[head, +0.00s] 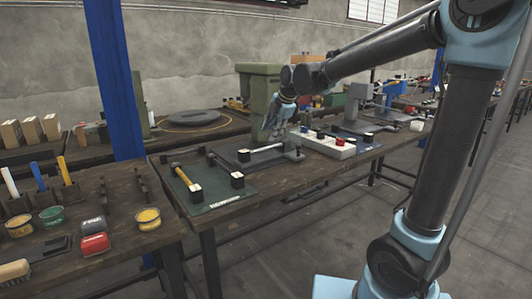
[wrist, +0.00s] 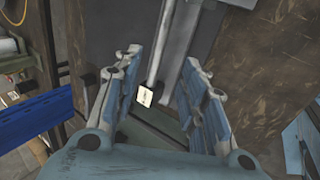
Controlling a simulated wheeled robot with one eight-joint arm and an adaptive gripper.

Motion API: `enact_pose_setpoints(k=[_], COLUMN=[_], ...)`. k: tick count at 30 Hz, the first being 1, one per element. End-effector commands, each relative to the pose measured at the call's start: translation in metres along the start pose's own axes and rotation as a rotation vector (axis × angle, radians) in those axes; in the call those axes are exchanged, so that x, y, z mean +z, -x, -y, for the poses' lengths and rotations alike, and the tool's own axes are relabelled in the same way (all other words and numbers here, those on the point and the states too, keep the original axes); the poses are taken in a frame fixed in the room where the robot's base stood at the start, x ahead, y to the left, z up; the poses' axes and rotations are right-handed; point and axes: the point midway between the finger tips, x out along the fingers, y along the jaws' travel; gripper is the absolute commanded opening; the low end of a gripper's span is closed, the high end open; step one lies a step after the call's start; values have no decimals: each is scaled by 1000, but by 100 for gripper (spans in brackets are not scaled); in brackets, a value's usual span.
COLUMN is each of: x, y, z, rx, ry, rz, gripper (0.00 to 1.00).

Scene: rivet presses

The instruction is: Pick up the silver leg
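The silver leg is a thin silver rod with a black end block; in the head view the rod (head: 266,148) lies on a dark mat on the middle workbench. In the wrist view the rod (wrist: 168,38) runs up the picture, and its block with a white label (wrist: 145,96) shows between the fingers. My gripper (wrist: 160,68) is open, with one finger on each side of the leg and visible gaps. In the head view my gripper (head: 276,122) is over the leg; its fingertips are hard to make out there.
A grey bar (wrist: 188,60) lies close beside the leg. A yellow-handled tool (head: 180,171) lies on a green mat (head: 215,197) to the left. A white box with red parts (head: 322,146) stands to the right.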

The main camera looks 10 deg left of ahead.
Motion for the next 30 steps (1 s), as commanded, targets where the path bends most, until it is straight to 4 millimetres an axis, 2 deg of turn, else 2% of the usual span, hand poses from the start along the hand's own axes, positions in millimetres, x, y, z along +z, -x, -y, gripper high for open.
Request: enact_pose_setpoints(k=[3,9,17,30], x=[0,1,2,10], y=[-20,-46,-58,-103], z=[0,0,0,0], rx=[0,0,0,0], ry=[0,-1,-2,-2], rz=[0,0,1,1], gripper=[39,39,39,39])
